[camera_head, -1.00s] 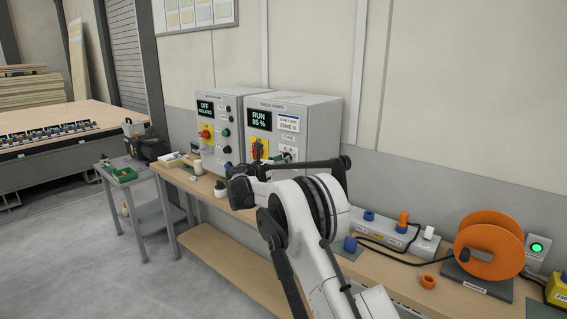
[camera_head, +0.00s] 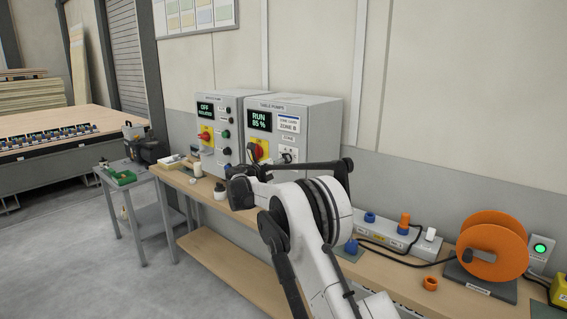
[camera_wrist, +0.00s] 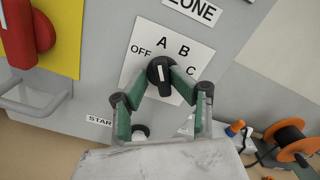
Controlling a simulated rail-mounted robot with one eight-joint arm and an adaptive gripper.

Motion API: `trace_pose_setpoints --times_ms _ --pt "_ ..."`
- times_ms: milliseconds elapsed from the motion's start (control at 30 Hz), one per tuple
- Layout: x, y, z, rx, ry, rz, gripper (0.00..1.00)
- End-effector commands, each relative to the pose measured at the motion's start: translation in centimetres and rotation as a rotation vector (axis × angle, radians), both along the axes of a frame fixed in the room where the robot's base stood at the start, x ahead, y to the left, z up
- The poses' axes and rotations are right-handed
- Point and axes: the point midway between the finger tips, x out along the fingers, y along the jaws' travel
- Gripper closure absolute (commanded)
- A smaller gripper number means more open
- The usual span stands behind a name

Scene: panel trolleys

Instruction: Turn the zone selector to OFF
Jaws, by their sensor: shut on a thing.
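The zone selector (camera_wrist: 160,74) is a round black knob with a white pointer line on a white plate (camera_wrist: 139,72) marked OFF, A, B and C. The pointer looks roughly upright in the wrist view, towards A. My gripper (camera_wrist: 160,82) has its two green-padded fingers closed on the knob from both sides. In the head view the selector is on the front of the grey TABLE PUMPS cabinet (camera_head: 315,122), whose display reads RUN 85 %.
A red rotary switch on a yellow plate (camera_wrist: 65,35) and a grey handle (camera_wrist: 30,100) sit left of the selector. A second cabinet (camera_head: 226,104), reading OFF ISOLATED, stands to the left. An orange cable reel (camera_head: 492,245) stands on the bench at right.

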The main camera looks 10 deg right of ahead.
Motion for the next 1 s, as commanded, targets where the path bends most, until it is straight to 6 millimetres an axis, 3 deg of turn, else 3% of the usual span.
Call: trace_pose_setpoints --times_ms 33,1000 --pt "-0.16 -0.82 -0.13 0.003 0.000 -0.014 1.00" --pt "-0.24 -0.90 -0.17 -0.255 0.312 -0.013 1.00"
